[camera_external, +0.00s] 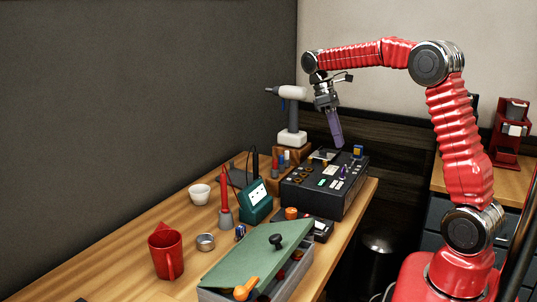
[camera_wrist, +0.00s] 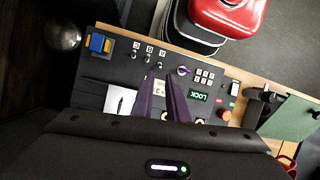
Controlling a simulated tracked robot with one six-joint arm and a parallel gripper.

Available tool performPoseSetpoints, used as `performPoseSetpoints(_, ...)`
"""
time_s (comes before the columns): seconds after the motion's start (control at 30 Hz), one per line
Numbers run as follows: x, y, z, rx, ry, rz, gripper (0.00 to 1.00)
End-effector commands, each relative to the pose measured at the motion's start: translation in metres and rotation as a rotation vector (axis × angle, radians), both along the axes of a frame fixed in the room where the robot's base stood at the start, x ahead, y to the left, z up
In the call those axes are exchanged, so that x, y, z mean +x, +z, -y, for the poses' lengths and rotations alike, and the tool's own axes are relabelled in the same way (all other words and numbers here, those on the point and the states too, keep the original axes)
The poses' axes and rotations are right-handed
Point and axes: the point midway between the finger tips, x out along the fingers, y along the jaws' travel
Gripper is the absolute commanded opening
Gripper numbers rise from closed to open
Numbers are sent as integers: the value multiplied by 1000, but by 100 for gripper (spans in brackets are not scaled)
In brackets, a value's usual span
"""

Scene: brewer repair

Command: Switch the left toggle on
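The black control panel box (camera_external: 322,192) stands on the wooden bench. In the wrist view, three small metal toggles in a row, including one (camera_wrist: 136,57), one (camera_wrist: 148,60) and one (camera_wrist: 160,66), sit near the panel's upper edge. The panel lettering is upside down there; which way each lever leans is too small to tell. My gripper (camera_external: 337,143) hangs above the back part of the box, fingers pointing down. In the wrist view its two purple fingers (camera_wrist: 161,78) are apart with a gap between the tips, empty, just below the toggles. They hide part of the panel.
A blue and yellow switch (camera_wrist: 100,43), a purple knob (camera_wrist: 184,71), a keypad (camera_wrist: 204,77), a green LOCK display (camera_wrist: 197,96) and an orange knob (camera_wrist: 224,114) are near the toggles. A white and grey tool (camera_external: 292,115) stands behind the box.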

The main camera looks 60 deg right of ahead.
Motion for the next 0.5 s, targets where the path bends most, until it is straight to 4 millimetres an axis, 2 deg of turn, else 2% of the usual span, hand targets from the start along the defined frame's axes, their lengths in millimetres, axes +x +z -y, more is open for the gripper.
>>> performPoseSetpoints(0.3, 16, 38, 3, -1, 0, 1, 14)
performPoseSetpoints(0.5, 21, 53, 4, -1, 0, 1, 14)
